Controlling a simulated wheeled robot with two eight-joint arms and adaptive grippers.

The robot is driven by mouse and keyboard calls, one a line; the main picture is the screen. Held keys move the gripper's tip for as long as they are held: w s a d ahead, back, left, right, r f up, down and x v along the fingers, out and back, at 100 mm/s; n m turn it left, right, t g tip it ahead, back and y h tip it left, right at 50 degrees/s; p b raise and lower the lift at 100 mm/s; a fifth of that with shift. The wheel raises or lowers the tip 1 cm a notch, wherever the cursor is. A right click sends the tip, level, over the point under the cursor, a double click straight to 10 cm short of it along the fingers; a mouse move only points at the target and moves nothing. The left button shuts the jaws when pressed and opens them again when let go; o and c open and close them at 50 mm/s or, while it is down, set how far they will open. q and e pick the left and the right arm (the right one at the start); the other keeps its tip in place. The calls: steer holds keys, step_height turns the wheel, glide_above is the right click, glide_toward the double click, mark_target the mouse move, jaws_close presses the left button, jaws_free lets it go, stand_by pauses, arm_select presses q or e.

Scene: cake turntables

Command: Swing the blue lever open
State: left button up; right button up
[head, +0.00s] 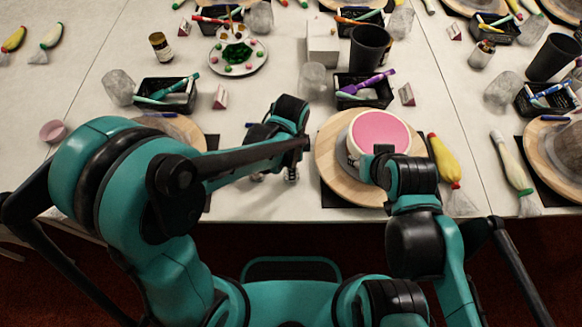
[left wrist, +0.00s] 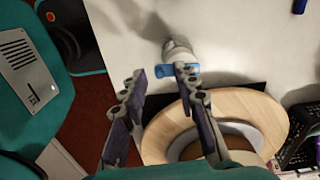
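The blue lever (left wrist: 164,71) shows in the left wrist view as a short blue bar against a grey, metallic-looking cylinder (left wrist: 177,48). It lies just beyond my left gripper's fingertips and is partly hidden behind the right-hand finger. I cannot tell whether the finger touches it. My left gripper (left wrist: 160,74) is open, with nothing clearly held between its fingers. In the head view my left gripper (head: 275,177) is low over the table, left of the middle turntable, and my arm hides the lever. My right gripper (head: 383,153) is by the cake's front edge; its fingers are hidden.
A wooden turntable (head: 328,165) bears a pink-topped round cake (head: 380,131). A yellow piping bag (head: 443,158) lies right of it. Behind stand a black basket (head: 376,92) and a black cup (head: 368,48). Another turntable (head: 187,130) is partly behind my left arm.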

arm_select(q)
steer(key=shift+c, duration=0.4)
jaws_close()
steer(key=shift+d+n, duration=0.15)
steer(key=shift+n, duration=0.15)
steer(key=w+d+n, duration=0.2)
steer(key=n, duration=0.7)
steer(key=w+d+n, duration=0.2)
steer(key=n, duration=0.7)
steer(key=shift+w+d, duration=0.3)
steer(key=shift+n, duration=0.3)
